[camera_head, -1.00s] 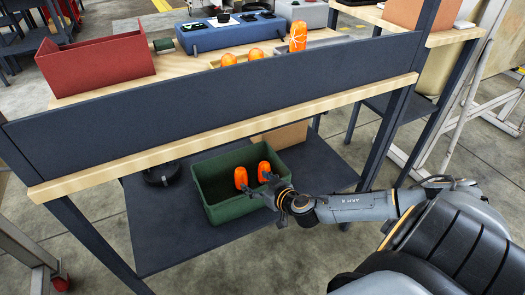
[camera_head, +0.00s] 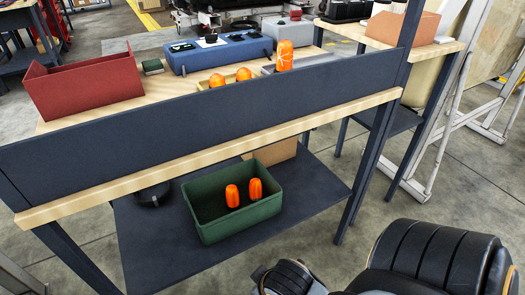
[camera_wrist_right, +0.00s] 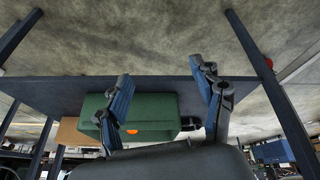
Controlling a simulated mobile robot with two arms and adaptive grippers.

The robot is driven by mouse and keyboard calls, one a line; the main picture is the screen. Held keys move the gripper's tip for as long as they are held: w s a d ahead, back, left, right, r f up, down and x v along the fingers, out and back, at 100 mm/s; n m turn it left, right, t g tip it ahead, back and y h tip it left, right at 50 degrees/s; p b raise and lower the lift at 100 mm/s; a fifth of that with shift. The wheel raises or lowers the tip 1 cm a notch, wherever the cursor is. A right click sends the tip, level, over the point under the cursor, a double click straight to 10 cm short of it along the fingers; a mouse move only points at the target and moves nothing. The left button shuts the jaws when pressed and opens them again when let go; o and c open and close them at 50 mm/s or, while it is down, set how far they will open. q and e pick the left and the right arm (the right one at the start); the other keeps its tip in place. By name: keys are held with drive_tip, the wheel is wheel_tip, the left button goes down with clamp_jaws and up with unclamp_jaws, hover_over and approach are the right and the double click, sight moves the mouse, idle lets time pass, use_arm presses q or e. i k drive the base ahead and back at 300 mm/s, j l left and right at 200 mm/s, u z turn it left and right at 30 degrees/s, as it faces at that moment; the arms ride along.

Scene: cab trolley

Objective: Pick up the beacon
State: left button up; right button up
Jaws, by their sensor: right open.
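Two orange beacons stand in the green crate on the lower shelf, a left one (camera_head: 232,196) and a right one (camera_head: 255,189). More orange beacons are on the top: two in a shallow tray (camera_head: 217,80) and a taller one with white lines (camera_head: 285,58). My right gripper (camera_wrist_right: 165,88) is open and empty in the wrist view, its fingers spread in front of the green crate (camera_wrist_right: 158,108). A bit of orange (camera_wrist_right: 138,131) shows in that crate. My right gripper's fingers and my left gripper are out of the head view.
The green crate (camera_head: 205,228) sits on the dark lower shelf (camera_head: 310,185), with a cardboard box (camera_head: 272,151) behind it and a black round thing (camera_head: 152,194) to its left. The top's dark front board (camera_head: 200,125) overhangs the shelf. A red bin (camera_head: 85,90) stands above.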

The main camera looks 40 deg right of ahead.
sight(284, 51)
drive_tip(key=l+z, duration=0.1)
drive_tip(key=z, duration=0.85)
drive_tip(key=i+z, duration=0.1)
drive_tip(key=z, duration=0.4)
